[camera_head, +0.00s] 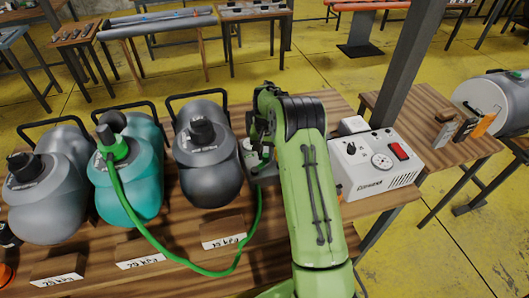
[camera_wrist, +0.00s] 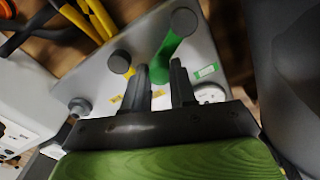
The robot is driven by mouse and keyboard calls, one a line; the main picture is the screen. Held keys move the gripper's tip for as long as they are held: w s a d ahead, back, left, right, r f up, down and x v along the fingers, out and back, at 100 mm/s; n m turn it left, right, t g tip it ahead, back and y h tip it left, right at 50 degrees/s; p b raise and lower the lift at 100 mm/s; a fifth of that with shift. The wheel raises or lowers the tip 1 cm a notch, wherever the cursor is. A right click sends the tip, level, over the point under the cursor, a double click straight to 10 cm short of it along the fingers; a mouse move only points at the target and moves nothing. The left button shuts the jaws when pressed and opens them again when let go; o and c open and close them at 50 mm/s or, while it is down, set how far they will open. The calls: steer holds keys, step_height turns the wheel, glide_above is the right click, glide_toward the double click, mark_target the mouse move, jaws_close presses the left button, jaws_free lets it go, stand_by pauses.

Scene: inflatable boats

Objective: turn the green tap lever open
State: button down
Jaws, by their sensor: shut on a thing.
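In the wrist view a grey plate bears the green tap lever (camera_wrist: 172,45), which has a dark grey round end. My gripper (camera_wrist: 160,70) has one finger on each side of the lever's lower part and is shut on it. Another tap with a grey knob (camera_wrist: 120,62) and a yellow part stands to its left. A green label (camera_wrist: 207,72) lies to the right and a yellow label (camera_wrist: 117,98) to the left. In the head view my arm hides most of the plate and the lever; my gripper (camera_head: 256,158) shows only in part.
Left of my arm stand a dark grey tank (camera_head: 207,165), a teal tank (camera_head: 132,185) and a grey tank (camera_head: 47,195). A green hose (camera_head: 175,252) runs from the teal tank towards my gripper. A white control box (camera_head: 375,165) with a red switch stands to the right.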

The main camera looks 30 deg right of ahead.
mark_target(266, 155)
stand_by(0.4)
steer(key=c, duration=0.9)
jaws_free()
step_height(266, 155, up, 16)
steer(key=p, duration=0.3)
steer(key=shift+f, duration=0.1)
